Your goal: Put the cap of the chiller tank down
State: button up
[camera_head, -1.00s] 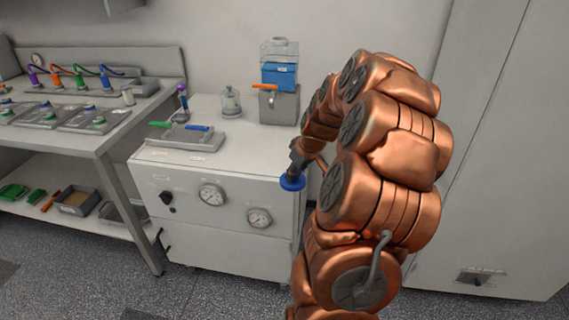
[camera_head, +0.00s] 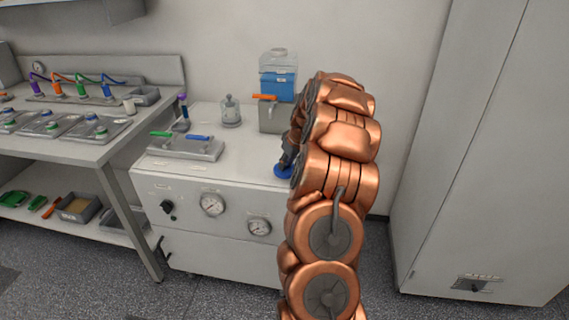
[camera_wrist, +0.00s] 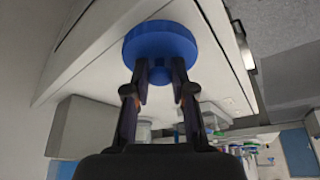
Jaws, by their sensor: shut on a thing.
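The blue round cap (camera_wrist: 160,42) is held at the fingertips of my gripper (camera_wrist: 160,82) in the wrist view. The fingers are shut on the cap's small stem, and its disc lies beyond them. In the head view the cap (camera_head: 283,171) shows at the right end of the white cabinet top (camera_head: 240,155). I cannot tell whether it touches the surface. My gripper (camera_head: 287,156) is partly hidden by my arm there. A grey box with a blue tank (camera_head: 278,86) on it stands behind the cap; which part is the chiller tank is not clear.
A grey tray with green and blue handles (camera_head: 190,147) lies at the cabinet top's front left. A small clear jar (camera_head: 231,112) stands behind it. The cabinet top between tray and cap is clear. Gauges (camera_head: 212,204) face the front. A workbench (camera_head: 85,148) stands left.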

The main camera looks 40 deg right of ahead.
jog(key=shift+w+d+f+p, duration=0.1)
jog(key=shift+w+d+p, duration=0.1)
jog(key=shift+w+d, duration=0.45)
jog(key=shift+w+d+f+p, duration=0.1)
jog(key=shift+w+d+p, duration=0.2)
jog(key=shift+w, duration=0.5)
jog(key=shift+d+f+p, duration=0.1)
jog(key=shift+f+p, duration=0.5)
jog(key=shift+f, duration=1.15)
jog(key=shift+f, duration=0.15)
jog(key=o, duration=0.8)
